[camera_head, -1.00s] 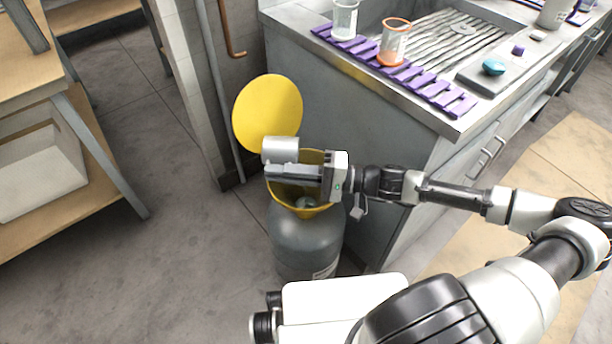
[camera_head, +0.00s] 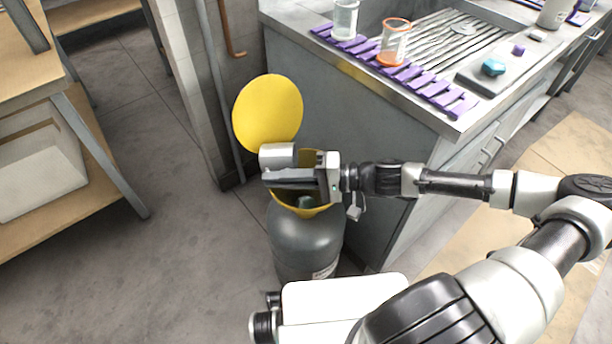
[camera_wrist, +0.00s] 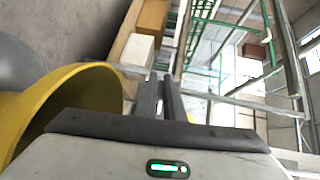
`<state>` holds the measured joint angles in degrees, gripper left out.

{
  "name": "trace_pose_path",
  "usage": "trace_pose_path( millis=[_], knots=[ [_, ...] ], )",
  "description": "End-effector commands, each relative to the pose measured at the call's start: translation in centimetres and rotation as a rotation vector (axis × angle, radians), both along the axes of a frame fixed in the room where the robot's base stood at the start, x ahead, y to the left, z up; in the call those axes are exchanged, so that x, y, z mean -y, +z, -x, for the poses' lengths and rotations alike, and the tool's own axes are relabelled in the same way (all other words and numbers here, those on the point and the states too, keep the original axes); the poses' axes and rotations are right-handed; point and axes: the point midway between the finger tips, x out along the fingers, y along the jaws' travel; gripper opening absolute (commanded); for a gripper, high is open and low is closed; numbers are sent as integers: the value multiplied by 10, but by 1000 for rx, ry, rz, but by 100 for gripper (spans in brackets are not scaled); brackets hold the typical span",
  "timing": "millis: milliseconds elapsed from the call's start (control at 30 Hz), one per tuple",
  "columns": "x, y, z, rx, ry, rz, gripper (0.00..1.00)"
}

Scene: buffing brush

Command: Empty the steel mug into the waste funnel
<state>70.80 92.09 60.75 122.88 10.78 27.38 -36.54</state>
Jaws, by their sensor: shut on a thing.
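The steel mug (camera_head: 276,156) is a small grey cylinder held over the yellow waste funnel (camera_head: 314,211). The mug lies tipped on its side; its contents cannot be seen. My gripper (camera_head: 270,178) reaches in from the right, its fingers close together and shut on the mug, just below its body in the head view. The funnel sits on a grey drum (camera_head: 305,245), its round yellow lid (camera_head: 268,108) raised behind. In the wrist view the funnel (camera_wrist: 22,105) is on the left beside my gripper (camera_wrist: 160,82), and I cannot make out the mug.
A grey bench (camera_head: 350,120) stands right behind the drum. It bears a purple slatted rack (camera_head: 430,88), a beaker with an orange band (camera_head: 394,42) and a clear beaker (camera_head: 345,18). A wooden shelf unit (camera_head: 100,165) is at left; the floor between is clear.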

Motion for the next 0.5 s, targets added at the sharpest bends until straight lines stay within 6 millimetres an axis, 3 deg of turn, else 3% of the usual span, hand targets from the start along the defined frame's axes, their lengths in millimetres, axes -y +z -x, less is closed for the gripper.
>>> trace_pose_path(
  millis=[167,400,500],
  knots=[
    [-2,-5,0,-6,2,41,0],
    [-22,-10,-2,-29,7,193,0],
    [-21,-4,-2,-39,3,253,0]
  ],
)
